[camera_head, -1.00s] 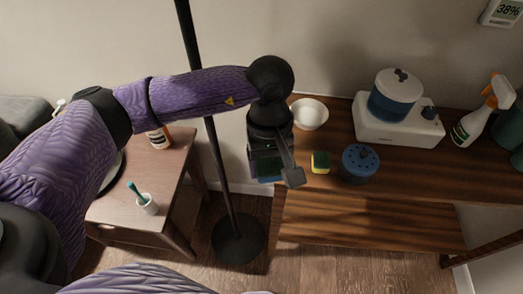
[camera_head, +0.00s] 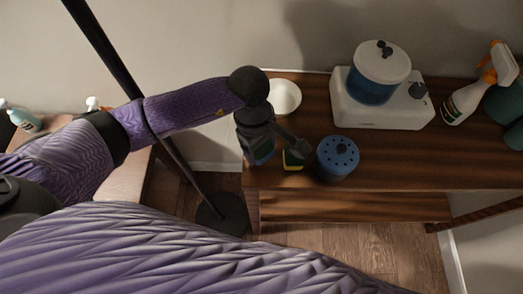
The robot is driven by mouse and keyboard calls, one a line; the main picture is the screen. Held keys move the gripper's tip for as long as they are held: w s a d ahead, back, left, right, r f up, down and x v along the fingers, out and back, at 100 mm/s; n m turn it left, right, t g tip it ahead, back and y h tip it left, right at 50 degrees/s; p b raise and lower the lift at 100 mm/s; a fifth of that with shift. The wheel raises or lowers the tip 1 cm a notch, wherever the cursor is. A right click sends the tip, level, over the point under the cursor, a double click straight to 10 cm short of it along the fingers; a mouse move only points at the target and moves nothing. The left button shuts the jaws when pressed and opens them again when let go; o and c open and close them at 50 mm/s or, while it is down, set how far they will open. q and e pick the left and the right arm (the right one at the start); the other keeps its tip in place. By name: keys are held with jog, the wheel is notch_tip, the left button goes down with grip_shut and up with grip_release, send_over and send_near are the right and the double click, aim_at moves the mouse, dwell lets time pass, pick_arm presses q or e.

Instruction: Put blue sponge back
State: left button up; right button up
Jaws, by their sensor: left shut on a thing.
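My left gripper (camera_head: 268,153) is over the left end of the wooden shelf unit, pointing down. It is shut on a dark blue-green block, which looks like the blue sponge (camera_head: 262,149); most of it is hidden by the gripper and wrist. A second sponge, yellow with a dark green side (camera_head: 293,160), is on the shelf top just right of the gripper. A grey gripper part covers some of it, and I cannot tell whether they touch. My right gripper is not in view.
A blue canister with a holed lid (camera_head: 337,157) stands right of the yellow-green sponge. A white bowl (camera_head: 285,97) is behind the gripper. A white appliance (camera_head: 380,111) and a spray bottle (camera_head: 466,100) stand farther right. A black pole (camera_head: 106,55) is at left.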

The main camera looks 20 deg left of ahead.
aim_at(260, 155)
pick_arm(q)
notch_tip(260, 155, down, 3)
jog(key=shift+f+b, duration=0.1)
jog(key=shift+b, duration=0.25)
jog(key=shift+r, duration=0.2)
jog(key=shift+f, duration=0.15)
jog(key=o, duration=1.2)
jog(key=shift+c, duration=0.2)
